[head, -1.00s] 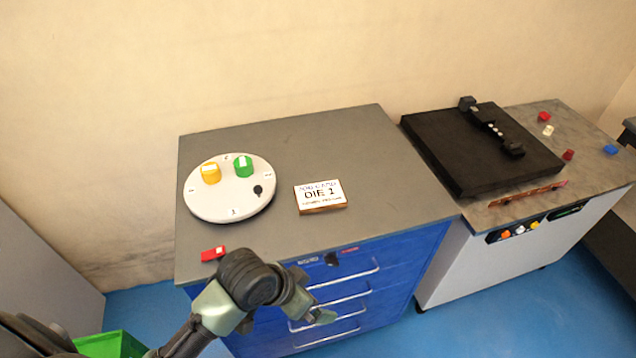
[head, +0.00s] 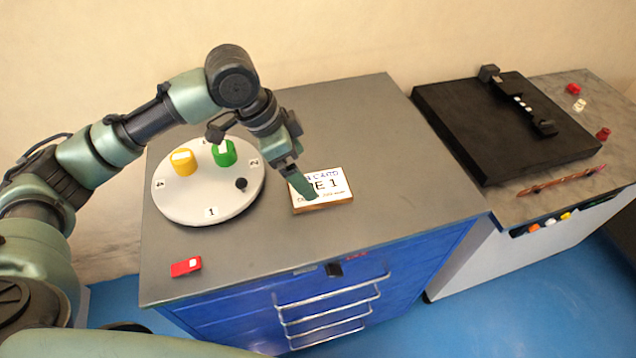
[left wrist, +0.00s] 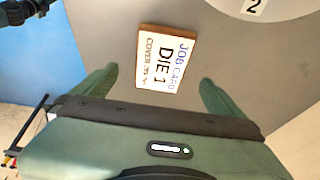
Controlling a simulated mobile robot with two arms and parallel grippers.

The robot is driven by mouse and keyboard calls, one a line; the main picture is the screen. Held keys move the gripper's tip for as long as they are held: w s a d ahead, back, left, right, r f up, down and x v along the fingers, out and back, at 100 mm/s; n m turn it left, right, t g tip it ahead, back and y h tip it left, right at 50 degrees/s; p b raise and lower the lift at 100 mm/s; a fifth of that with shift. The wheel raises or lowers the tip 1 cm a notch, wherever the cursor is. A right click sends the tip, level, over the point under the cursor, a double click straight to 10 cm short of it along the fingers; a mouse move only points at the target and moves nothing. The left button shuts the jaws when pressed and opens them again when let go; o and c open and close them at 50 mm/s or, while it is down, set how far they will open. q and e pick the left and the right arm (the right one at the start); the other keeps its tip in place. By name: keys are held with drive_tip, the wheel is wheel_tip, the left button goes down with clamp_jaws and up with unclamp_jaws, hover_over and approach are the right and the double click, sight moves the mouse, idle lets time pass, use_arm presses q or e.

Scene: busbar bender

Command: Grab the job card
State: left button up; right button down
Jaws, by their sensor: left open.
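The job card (head: 334,190) is a small white block with brown edges, marked "DIE 1". It lies flat on the grey top of the blue drawer cabinet (head: 400,190). My left gripper (head: 303,187) is above the card's left part in the head view and hides some of its print. In the left wrist view the card (left wrist: 166,60) shows ahead of the two green fingers (left wrist: 160,90), roughly between them and apart from both. The left gripper is open and empty. My right gripper does not show.
A round white turntable (head: 185,210) with a yellow die (head: 183,163) and a green die (head: 225,154) stands left of the card. A red block (head: 186,267) lies near the front edge. A black bender plate (head: 500,130) is on the bench to the right.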

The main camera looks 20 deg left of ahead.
sight(318, 187)
use_arm(q)
drive_tip(key=x, duration=0.2)
drive_tip(key=shift+d+f+p, duration=0.25)
drive_tip(key=shift+f+p, duration=0.05)
drive_tip(key=shift+f, duration=0.05)
drive_tip(key=x, duration=0.3)
drive_tip(key=shift+w+f+p, duration=0.25)
drive_tip(key=shift+f+p, duration=0.05)
drive_tip(key=shift+p, duration=0.1)
drive_tip(key=shift+w+d+f, duration=0.1)
drive_tip(key=shift+f, duration=0.25)
drive_tip(key=shift+c, duration=0.3)
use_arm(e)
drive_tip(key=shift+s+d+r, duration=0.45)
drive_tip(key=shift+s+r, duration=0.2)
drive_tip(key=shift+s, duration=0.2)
use_arm(q)
drive_tip(key=c, duration=1.4)
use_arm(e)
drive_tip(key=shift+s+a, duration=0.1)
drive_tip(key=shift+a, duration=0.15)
use_arm(q)
drive_tip(key=shift+r, duration=0.15)
